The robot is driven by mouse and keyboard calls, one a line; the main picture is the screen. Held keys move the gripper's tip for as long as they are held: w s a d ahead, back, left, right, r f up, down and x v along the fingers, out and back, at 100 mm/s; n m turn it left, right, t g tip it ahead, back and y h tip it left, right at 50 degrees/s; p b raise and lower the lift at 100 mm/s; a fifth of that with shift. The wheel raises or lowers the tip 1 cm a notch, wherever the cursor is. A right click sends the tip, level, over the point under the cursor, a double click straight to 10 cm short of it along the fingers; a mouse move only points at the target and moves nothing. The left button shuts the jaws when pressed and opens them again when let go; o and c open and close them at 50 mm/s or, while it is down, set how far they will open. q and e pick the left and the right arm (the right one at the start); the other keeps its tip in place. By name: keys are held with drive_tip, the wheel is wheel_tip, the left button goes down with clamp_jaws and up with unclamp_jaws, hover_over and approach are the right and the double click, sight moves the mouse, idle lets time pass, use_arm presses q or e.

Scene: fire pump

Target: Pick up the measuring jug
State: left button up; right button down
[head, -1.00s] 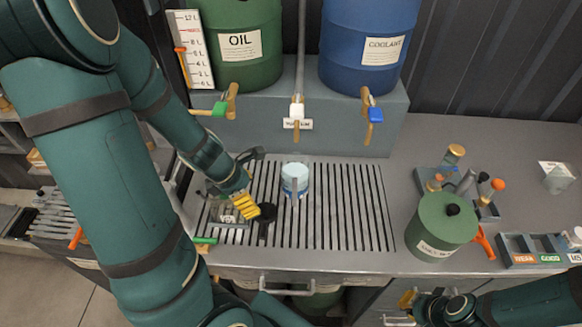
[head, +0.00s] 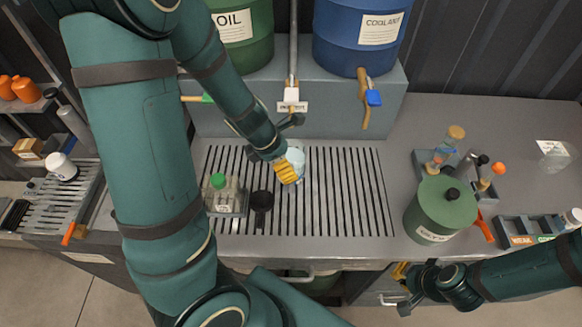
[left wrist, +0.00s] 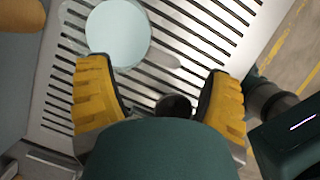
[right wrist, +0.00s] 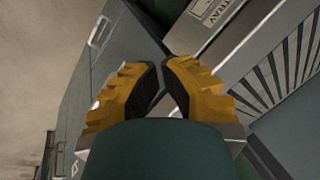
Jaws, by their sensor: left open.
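The pale blue measuring jug (head: 299,155) stands on the slotted drain grate (head: 345,205), partly hidden behind my left gripper (head: 289,168) in the head view. In the left wrist view the jug (left wrist: 118,33) shows from above as a round pale disc, with its handle pointing right. My left gripper (left wrist: 162,65) is open and empty there; the jug lies beyond the left finger, not between the fingers. My right gripper (head: 402,272) is low at the bench's front edge. In the right wrist view its fingertips (right wrist: 162,62) are close together with a narrow gap and nothing between them.
A dark round-headed tool (head: 261,201) and a green-capped bottle in a holder (head: 220,192) stand left of the jug. A green lidded pot (head: 440,212) stands right of the grate. The blue coolant drum's tap (head: 365,98) hangs behind. The grate's right half is clear.

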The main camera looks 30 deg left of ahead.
use_arm(q)
drive_tip(key=shift+w+d, duration=0.3)
drive_tip(key=shift+w, duration=0.05)
drive_tip(key=b+x, duration=0.3)
drive_tip(key=x, duration=0.2)
drive_tip(key=shift+w+d, duration=0.15)
drive_tip(key=shift+w, duration=0.1)
drive_tip(key=shift+c, duration=0.3)
clamp_jaws()
